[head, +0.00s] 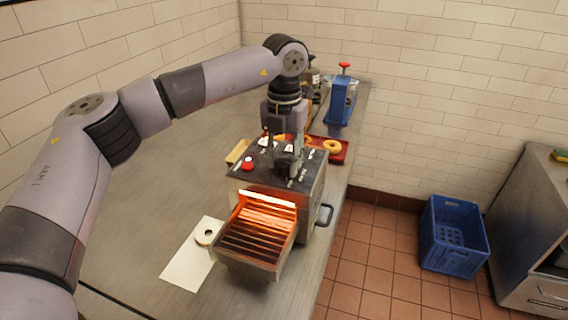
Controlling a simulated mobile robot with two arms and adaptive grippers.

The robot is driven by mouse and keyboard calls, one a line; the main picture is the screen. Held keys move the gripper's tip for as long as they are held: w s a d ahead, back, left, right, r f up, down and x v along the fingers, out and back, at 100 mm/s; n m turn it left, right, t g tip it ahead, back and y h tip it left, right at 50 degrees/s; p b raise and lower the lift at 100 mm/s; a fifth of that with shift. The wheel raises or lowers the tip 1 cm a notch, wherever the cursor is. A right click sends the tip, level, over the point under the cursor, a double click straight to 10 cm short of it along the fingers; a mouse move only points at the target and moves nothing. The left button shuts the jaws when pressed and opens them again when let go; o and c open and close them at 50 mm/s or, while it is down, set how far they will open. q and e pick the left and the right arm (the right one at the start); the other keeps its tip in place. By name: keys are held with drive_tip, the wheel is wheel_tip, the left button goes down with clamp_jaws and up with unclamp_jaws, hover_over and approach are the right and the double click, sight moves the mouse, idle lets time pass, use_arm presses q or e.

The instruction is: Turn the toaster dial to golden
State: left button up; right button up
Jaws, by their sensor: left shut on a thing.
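The toaster (309,192) stands on the steel counter, a box with a dark top panel and an orange-glowing slatted front (258,233). A red knob (247,164) and small white markings show on its top. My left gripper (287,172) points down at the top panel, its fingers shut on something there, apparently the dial. The fingers cover the dial, so its setting cannot be read. My right gripper is not in view.
A pale ring (205,234) lies on a white sheet (186,268) left of the toaster. Behind it are a red tray (346,153) with bagels (332,147) and a blue device (341,103) with a red top. A blue crate (452,236) stands on the floor at right.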

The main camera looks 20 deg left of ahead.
sight(284, 161)
use_arm(q)
drive_tip(key=shift+n+b, duration=0.3)
drive_tip(key=shift+n, duration=0.6)
drive_tip(key=o, duration=1.2)
wheel_tip(284, 161, up, 12)
